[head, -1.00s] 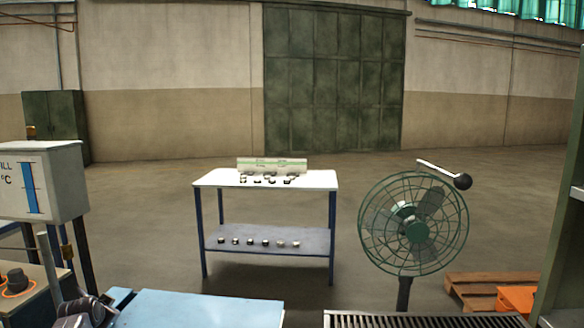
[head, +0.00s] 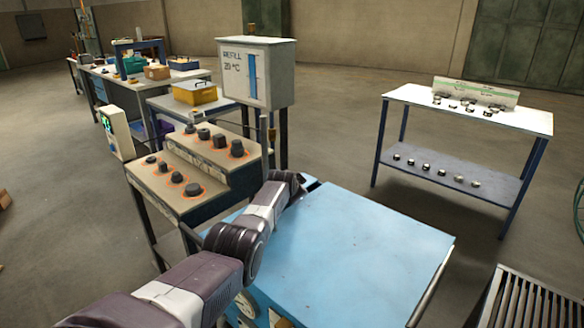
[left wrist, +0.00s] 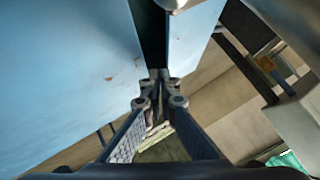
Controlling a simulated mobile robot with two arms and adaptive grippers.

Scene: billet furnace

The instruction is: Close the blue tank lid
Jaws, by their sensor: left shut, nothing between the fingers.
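The blue tank (head: 262,303) stands at the bottom middle of the head view, with its broad flat blue lid (head: 350,240) on top. A narrow dark gap shows by the lid's far left corner; I cannot tell how far open the lid is. My left arm reaches across the tank's left side to that corner, and its gripper is mostly hidden there behind the wrist. In the left wrist view the left gripper (left wrist: 160,76) is shut and empty, its tips at a dark gap between two blue panels (left wrist: 60,70); contact is unclear. My right gripper is out of view.
A knob console (head: 190,180) and a white refill box (head: 256,70) stand left of and behind the tank. A white-topped table (head: 470,112) stands at right, a slatted grate (head: 530,305) at lower right. Open floor lies between tank and table.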

